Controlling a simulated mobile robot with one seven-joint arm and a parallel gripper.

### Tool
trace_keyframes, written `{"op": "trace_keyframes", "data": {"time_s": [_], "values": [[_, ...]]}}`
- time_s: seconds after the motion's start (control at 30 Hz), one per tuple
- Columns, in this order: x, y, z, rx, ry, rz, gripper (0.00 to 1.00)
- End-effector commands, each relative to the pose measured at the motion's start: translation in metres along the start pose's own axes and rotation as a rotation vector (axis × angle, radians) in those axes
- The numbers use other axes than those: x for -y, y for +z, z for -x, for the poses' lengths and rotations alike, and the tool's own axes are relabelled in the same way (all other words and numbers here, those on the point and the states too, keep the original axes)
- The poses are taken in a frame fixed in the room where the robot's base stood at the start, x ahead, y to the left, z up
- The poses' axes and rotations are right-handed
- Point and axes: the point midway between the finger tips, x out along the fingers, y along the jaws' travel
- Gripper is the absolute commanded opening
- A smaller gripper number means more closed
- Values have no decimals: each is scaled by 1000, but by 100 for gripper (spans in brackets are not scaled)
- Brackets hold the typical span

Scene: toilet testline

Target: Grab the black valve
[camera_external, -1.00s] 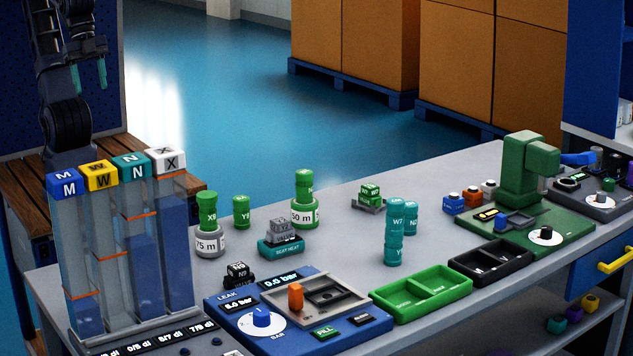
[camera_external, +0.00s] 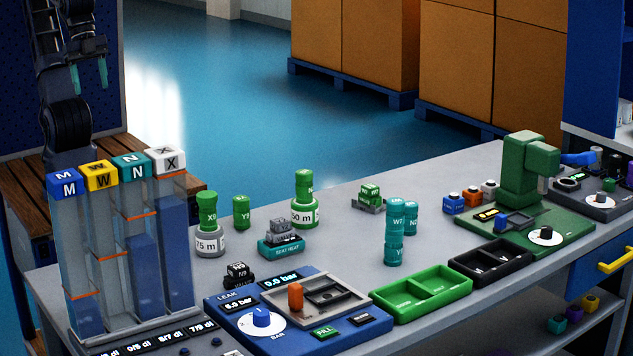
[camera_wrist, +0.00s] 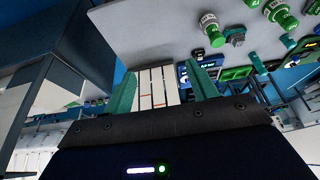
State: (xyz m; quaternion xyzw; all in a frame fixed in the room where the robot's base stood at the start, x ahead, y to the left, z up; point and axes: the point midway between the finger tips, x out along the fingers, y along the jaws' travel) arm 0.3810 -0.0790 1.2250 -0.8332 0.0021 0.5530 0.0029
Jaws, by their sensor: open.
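The black valve (camera_external: 238,275), a small dark block with white lettering, stands on the grey table behind the blue leak panel (camera_external: 262,318) and right of the tall clear columns. In the wrist view, a small dark shape near the blue panel may be the valve, but it is too small to tell. My gripper (camera_external: 88,80) hangs at the upper left of the external view, beyond the columns and far from the valve. Its teal fingers are apart and empty; they also frame the wrist view (camera_wrist: 164,85).
Clear columns with coloured caps (camera_external: 117,172) stand between my arm and the valve. Behind the valve are a grey valve on a teal base (camera_external: 282,247) and green-capped bottles (camera_external: 208,222). A green tray (camera_external: 421,290) lies to the right. Bare table lies left of the valve.

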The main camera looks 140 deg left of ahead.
Motion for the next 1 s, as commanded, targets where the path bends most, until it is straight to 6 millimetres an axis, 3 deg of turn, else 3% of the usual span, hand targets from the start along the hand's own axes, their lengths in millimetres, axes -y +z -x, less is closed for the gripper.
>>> {"op": "trace_keyframes", "data": {"time_s": [0.17,0.47,0.77,1.0], "values": [[2,-22,-6,33,-6,-73,58],[12,-86,-32,116,8,-306,58],[32,-145,-74,187,64,-533,58],[52,-187,-119,226,136,-710,58]]}}
